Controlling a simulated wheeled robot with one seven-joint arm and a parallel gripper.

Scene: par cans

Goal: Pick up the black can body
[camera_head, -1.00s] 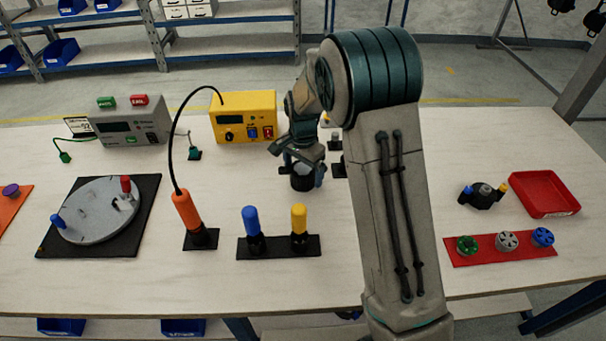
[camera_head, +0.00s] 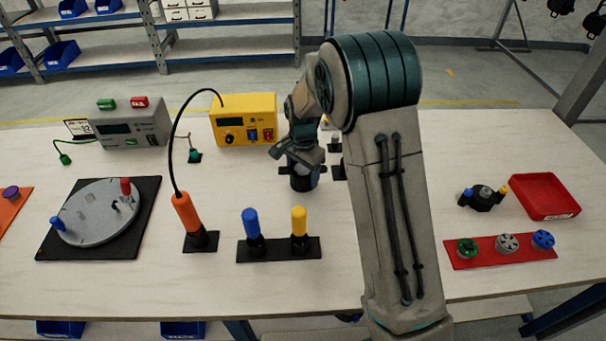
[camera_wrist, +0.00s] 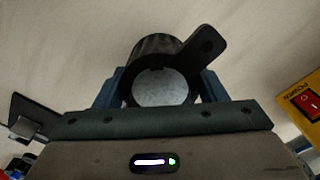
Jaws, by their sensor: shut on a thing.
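The black can body (camera_head: 301,182) is under my gripper (camera_head: 302,172) near the middle of the table in the head view. In the wrist view the can (camera_wrist: 155,50) is a dark ribbed cylinder with a pale grey round face and a flat black tab with a hole at its upper right. My gripper (camera_wrist: 160,85) has a blue finger on each side of the can and is shut on it. I cannot tell whether the can's base touches the table, since the arm covers part of it.
A yellow power box (camera_head: 243,118) stands behind and left of the gripper. An orange-handled tool (camera_head: 187,212) and a black holder with blue and yellow drivers (camera_head: 278,248) stand in front left. A red tray (camera_head: 545,195) is at right. Bare table lies in front of the can.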

